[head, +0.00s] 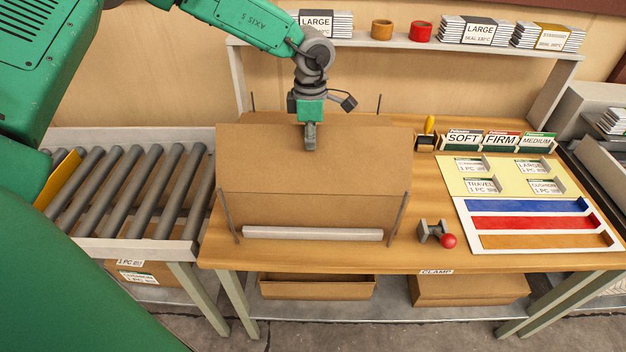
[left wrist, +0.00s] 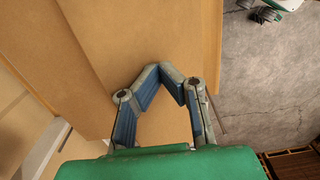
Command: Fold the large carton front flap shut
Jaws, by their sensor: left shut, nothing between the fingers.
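The large carton (head: 320,208) sits on the wooden table between thin upright rods. A broad cardboard panel (head: 260,158) covers most of its top, joined along a crease to the front face; it looks like the front flap lying nearly flat. A strip of cardboard shows behind its far edge. My left gripper (head: 310,148) is shut and empty, pointing down at the far middle part of this panel; I cannot tell whether it touches. In the left wrist view, the shut fingers (left wrist: 172,72) are over brown cardboard (left wrist: 135,40). My right gripper is not in view.
A roller conveyor (head: 125,190) stands at the left. A clamp with a red knob (head: 437,234) lies right of the carton. Card trays (head: 500,178) and coloured strips (head: 530,222) fill the table's right. A shelf (head: 400,40) with stacked packs runs behind.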

